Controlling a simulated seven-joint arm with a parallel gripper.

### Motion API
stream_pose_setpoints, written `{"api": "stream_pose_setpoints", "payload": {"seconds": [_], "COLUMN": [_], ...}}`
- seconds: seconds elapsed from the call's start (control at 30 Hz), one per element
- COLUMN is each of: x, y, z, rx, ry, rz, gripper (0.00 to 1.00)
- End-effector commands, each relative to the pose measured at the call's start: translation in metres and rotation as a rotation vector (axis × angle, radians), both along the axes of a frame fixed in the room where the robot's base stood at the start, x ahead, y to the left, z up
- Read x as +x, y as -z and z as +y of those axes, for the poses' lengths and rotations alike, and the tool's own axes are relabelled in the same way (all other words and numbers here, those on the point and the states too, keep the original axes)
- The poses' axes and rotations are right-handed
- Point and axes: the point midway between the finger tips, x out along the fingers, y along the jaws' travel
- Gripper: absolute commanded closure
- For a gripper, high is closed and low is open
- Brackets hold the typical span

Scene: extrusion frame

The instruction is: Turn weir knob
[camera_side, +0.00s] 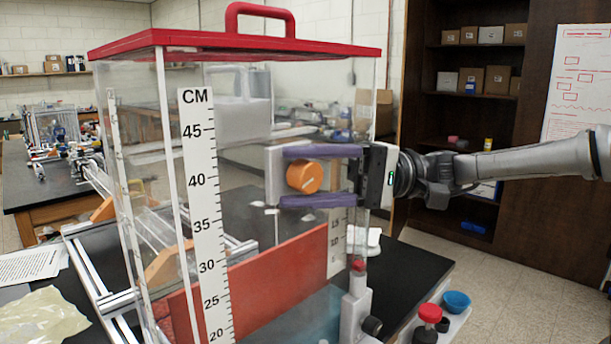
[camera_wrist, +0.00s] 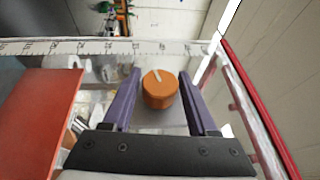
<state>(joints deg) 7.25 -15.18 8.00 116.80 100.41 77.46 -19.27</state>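The weir knob (camera_side: 304,177) is an orange round knob with a pale line on its face, mounted on a light grey plate (camera_side: 274,176) at the clear tank's wall. It also shows in the wrist view (camera_wrist: 159,89), with its line pointing up and slightly left. My gripper (camera_side: 296,176) has two purple fingers, one above and one below the knob in the side view. In the wrist view the fingers (camera_wrist: 158,98) stand to the left and right of the knob, with a visible gap on each side. The gripper is open and holds nothing.
The clear tank has a red lid (camera_side: 240,42) with a handle, a centimetre scale (camera_side: 204,215) and a red panel (camera_side: 265,285) inside. Shelves (camera_side: 470,95) stand behind my arm.

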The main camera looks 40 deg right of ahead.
Motion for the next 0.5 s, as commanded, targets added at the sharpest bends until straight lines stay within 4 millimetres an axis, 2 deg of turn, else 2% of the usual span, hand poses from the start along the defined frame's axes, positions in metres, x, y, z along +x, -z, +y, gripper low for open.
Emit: {"api": "stream_pose_setpoints", "payload": {"seconds": [0.03,0.3,0.5], "x": [0.0,-0.0001,-0.0004], "y": [0.0,0.0,0.0006], "z": [-0.0001,-0.0002,0.0003], "rx": [0.0,0.0,0.032], "ry": [0.0,0.0,-0.002], "rz": [0.0,0.0,0.003], "gripper": [0.52,1.0,1.0]}}
